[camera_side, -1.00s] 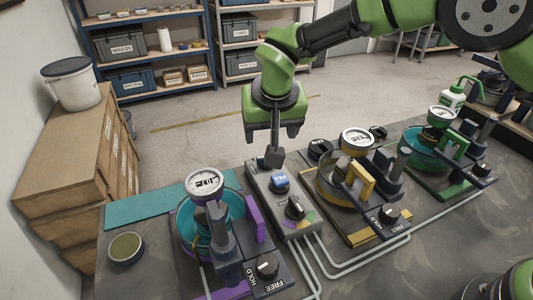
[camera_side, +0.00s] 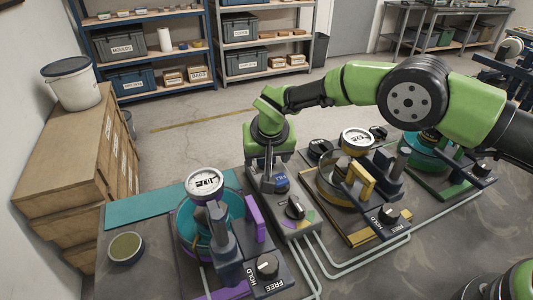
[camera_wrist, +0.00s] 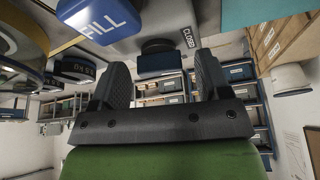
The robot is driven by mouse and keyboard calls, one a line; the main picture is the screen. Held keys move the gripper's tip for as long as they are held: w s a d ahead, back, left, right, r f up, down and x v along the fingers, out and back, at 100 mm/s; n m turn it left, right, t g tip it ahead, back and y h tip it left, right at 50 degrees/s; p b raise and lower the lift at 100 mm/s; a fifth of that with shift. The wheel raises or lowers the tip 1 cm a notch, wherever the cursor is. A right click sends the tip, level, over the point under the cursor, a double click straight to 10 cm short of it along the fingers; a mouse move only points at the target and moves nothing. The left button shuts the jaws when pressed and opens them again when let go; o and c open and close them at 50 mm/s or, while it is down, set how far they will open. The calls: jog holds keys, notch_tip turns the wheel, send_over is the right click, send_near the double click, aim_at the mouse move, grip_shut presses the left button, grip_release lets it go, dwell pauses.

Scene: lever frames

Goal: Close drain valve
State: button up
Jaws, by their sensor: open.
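The control box (camera_side: 268,210) stands mid-bench between the purple and yellow stations. Its blue FILL button (camera_side: 281,181) and dark selector knob (camera_side: 295,209) face up. A dark block-like handle, apparently the drain valve's, is at the box's far end. In the wrist view the dark handle (camera_wrist: 158,47) is beside the FILL button (camera_wrist: 105,18) and a CLOSED label (camera_wrist: 188,38). My gripper (camera_side: 268,160) points down over this far end; it also shows in the wrist view (camera_wrist: 159,75). Its fingers are apart, with the handle ahead of the gap between them. Contact cannot be told.
The purple station (camera_side: 222,240) with a gauge is at left, the yellow one (camera_side: 362,187) right, close to the box. A green station (camera_side: 447,160) is farther right. Pipes (camera_side: 350,252) run along the bench. The teal mat (camera_side: 140,212) has free room.

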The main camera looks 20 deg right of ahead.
jog(key=c, duration=0.9)
jog(key=shift+n+y, duration=0.6)
jog(key=shift+n, duration=0.9)
jog(key=o, duration=0.9)
jog(key=shift+r, duration=0.1)
jog(key=v, duration=0.9)
jog(key=shift+s+r, duration=0.25)
jog(key=shift+r, duration=0.1)
jog(key=shift+d, duration=0.1)
